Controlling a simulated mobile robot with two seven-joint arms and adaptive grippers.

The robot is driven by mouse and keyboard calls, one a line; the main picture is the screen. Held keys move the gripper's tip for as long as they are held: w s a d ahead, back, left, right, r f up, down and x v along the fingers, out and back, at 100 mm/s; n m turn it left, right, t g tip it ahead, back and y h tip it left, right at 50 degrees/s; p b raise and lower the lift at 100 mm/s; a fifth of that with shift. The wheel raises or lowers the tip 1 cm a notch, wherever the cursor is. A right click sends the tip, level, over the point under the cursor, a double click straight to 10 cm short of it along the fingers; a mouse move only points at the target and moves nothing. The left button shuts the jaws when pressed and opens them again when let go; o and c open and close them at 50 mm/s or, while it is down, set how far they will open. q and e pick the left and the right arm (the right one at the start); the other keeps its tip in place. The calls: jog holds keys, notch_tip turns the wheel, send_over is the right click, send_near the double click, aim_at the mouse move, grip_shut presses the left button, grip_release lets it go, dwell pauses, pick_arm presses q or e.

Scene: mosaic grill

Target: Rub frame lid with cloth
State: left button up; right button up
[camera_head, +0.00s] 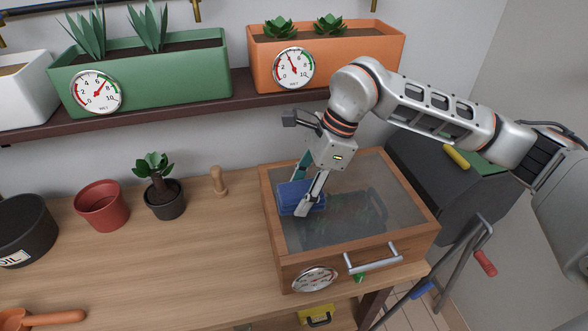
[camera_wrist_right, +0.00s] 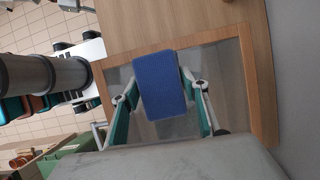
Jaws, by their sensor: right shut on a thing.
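A wooden frame with a glass lid (camera_head: 345,215) stands at the right end of the wooden table, lid closed, with a metal handle (camera_head: 375,262) and a round gauge on its front. My right gripper (camera_head: 308,194) is shut on a blue cloth (camera_head: 293,190), a flat pad, over the left part of the glass. The cloth also fills the middle of the right wrist view (camera_wrist_right: 160,86), between the two fingers. I cannot tell whether it touches the glass. My left gripper is not in view.
A wooden dibber (camera_head: 217,181), a small potted plant (camera_head: 163,195), a red pot (camera_head: 102,206) and a dark soil pot (camera_head: 27,232) stand left of the frame. A shelf (camera_head: 150,117) with planters runs above. The table's middle is clear.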

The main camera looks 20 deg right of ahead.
jog(key=shift+p+v, duration=0.4)
jog(key=shift+v, duration=0.6)
jog(key=shift+r, duration=0.4)
jog(key=shift+a+r+p, duration=0.1)
jog(key=shift+r+p, duration=0.5)
jog(key=shift+r, duration=0.55)
jog(key=shift+r+p, duration=0.3)
jog(key=shift+p, duration=0.1)
jog(key=shift+r, duration=0.3)
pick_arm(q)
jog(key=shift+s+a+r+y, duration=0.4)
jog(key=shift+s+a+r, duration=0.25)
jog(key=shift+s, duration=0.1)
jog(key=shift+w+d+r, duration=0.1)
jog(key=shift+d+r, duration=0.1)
